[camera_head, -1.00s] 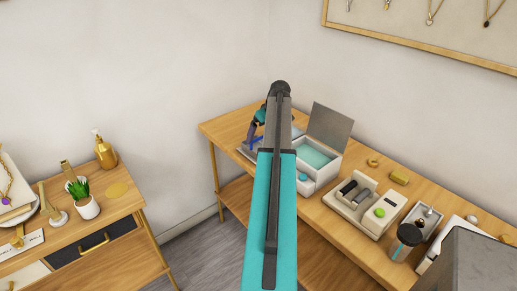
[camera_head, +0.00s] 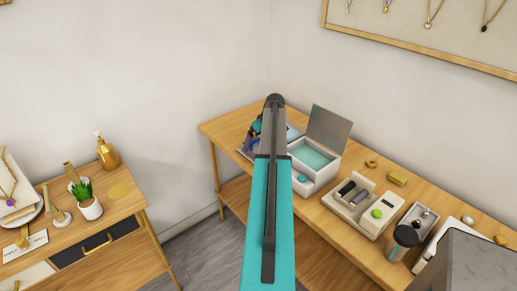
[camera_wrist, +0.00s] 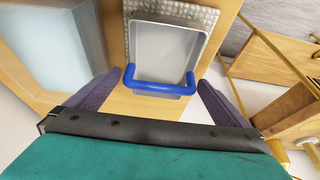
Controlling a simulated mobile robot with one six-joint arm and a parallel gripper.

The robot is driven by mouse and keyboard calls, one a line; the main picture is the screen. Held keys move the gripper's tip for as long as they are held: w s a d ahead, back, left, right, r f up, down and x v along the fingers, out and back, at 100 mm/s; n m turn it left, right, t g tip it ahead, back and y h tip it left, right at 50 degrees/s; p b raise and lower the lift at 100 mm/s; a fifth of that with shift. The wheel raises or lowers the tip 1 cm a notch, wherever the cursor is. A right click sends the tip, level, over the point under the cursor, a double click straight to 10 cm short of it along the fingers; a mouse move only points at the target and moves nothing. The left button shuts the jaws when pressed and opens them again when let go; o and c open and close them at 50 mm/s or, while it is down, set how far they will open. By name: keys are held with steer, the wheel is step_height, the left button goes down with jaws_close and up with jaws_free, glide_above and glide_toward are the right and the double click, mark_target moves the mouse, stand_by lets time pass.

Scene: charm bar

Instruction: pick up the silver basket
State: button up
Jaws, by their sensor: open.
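The silver basket (camera_wrist: 170,52) is a shallow grey tray with a blue handle (camera_wrist: 160,88) along its near side in the wrist view. It sits on a textured grey mat (camera_wrist: 205,14) on the wooden table. My gripper (camera_wrist: 160,80) is open, one purple-grey finger on each side of the handle, with gaps at both ends. I cannot tell whether the fingers are level with the handle. In the head view my gripper (camera_head: 251,143) is low at the table's far left end, and my arm hides most of the basket.
An open-lidded white box (camera_head: 318,172) with blue-green liquid stands right beside the basket. A side table (camera_head: 100,258) with a plant and gold bottle is at left.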

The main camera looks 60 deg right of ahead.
steer(key=shift+c, duration=0.3)
steer(key=c, duration=0.9)
steer(key=shift+r, duration=0.15)
steer(key=shift+c, duration=0.2)
steer(key=shift+r+b, duration=1.65)
steer(key=shift+r, duration=3.25)
steer(key=shift+s, duration=0.1)
